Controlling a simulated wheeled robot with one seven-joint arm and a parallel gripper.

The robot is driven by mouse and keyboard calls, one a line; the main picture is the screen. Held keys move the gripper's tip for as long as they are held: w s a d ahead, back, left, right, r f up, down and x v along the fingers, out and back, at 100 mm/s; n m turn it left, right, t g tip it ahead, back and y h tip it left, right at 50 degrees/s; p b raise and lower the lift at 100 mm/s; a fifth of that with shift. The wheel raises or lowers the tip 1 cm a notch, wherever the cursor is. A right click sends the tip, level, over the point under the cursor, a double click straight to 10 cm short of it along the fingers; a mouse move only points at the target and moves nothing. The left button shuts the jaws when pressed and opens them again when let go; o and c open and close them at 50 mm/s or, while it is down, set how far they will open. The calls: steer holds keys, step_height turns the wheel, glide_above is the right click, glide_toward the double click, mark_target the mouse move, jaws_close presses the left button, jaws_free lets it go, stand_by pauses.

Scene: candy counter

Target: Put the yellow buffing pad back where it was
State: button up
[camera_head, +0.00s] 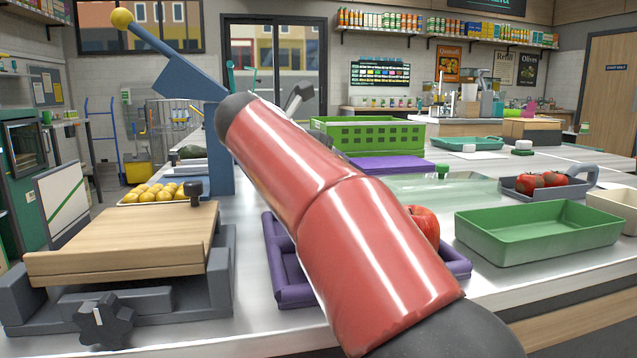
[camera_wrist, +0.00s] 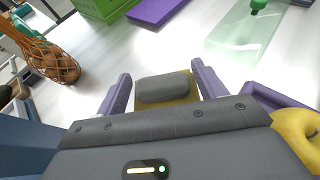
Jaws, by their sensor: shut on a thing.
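The yellow buffing pad (camera_wrist: 181,102) has a grey block-shaped grip on top. In the wrist view it sits between the two purple fingers of my gripper (camera_wrist: 163,86), which is shut on it. Pale counter surface shows beyond the pad; I cannot tell whether the pad touches it. In the head view my red arm covers the middle of the counter, and the pad cannot be made out there.
A purple tray (camera_head: 283,272) with a red apple (camera_head: 424,222) lies beside my arm. A green crate (camera_head: 370,134), purple slab (camera_head: 392,164) and clear green-tinted board (camera_head: 440,187) lie beyond. A netted bag (camera_wrist: 58,65) is left. A green tray (camera_head: 540,235) stands right.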

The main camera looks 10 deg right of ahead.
steer(key=shift+f+b, duration=0.55)
steer(key=shift+f, duration=1.1)
steer(key=shift+f, duration=0.2)
steer(key=o, duration=1.1)
steer(key=shift+c, duration=0.2)
steer(key=shift+r, duration=0.15)
steer(key=shift+s+a+r, duration=0.1)
steer(key=shift+a+r, duration=0.05)
steer(key=shift+a, duration=0.05)
steer(key=p+v, duration=0.1)
steer(key=v, duration=0.9)
steer(key=shift+s+a+r+p, duration=0.15)
steer(key=shift+s+a+p, duration=0.1)
steer(key=shift+p, duration=0.05)
steer(key=shift+s+a+r, duration=0.15)
steer(key=shift+s+a, duration=0.1)
steer(key=shift+s, duration=0.05)
